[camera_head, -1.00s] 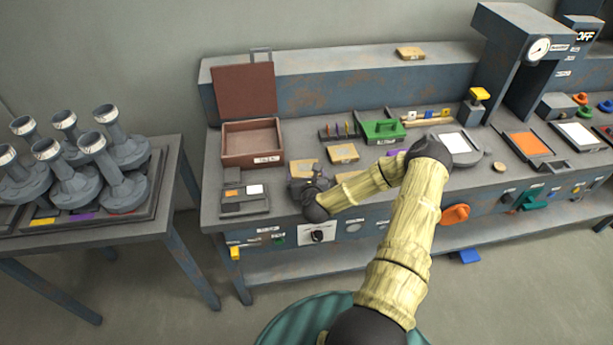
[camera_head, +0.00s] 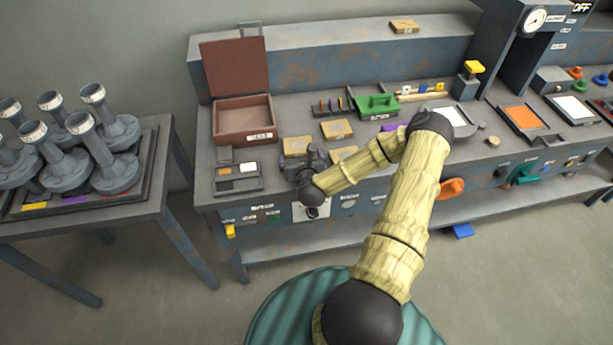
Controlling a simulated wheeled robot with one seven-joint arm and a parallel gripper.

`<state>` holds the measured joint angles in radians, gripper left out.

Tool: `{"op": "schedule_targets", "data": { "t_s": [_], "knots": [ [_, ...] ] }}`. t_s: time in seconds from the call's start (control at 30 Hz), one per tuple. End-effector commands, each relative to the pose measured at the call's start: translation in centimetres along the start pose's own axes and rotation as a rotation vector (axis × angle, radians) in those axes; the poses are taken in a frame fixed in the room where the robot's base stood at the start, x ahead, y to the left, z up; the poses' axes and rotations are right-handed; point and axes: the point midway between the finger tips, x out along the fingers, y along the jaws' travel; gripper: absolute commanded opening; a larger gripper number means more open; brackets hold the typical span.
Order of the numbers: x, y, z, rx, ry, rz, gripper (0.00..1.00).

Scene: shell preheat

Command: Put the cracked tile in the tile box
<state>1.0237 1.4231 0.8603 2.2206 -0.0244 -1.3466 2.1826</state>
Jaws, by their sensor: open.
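Several tan tiles lie on the bench: one left of centre (camera_head: 296,146), one further back (camera_head: 336,129) and one partly behind my arm (camera_head: 343,153). Another tan tile (camera_head: 404,26) lies on the raised back ledge. I cannot tell which tile is cracked. The reddish-brown tile box (camera_head: 244,137) stands at the bench's left with its lid up; its visible inside looks empty. My gripper (camera_head: 313,158) is open, low over the front of the bench, just right of and in front of the left tile. Its fingertips are dark and hard to make out; I see nothing held.
A grey tray with small orange and white pieces (camera_head: 236,180) sits left of my gripper. A green holder (camera_head: 377,105) and a small rack (camera_head: 332,106) stand behind the tiles. A press with a gauge (camera_head: 530,50) rises at right. A side table (camera_head: 150,205) holds several grey funnel-like parts.

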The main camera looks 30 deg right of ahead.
Motion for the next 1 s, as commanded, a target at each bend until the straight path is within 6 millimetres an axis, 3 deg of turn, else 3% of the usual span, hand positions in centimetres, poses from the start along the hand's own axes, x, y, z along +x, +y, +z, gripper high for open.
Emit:
{"op": "schedule_targets", "data": {
  "t_s": [0.53,1.0],
  "knots": [
    [-9.5,0.1,0.4,0.001,0.002,0.001,1.00],
    [-12.4,0.2,0.9,0.002,0.003,0.000,1.00]
  ]
}}
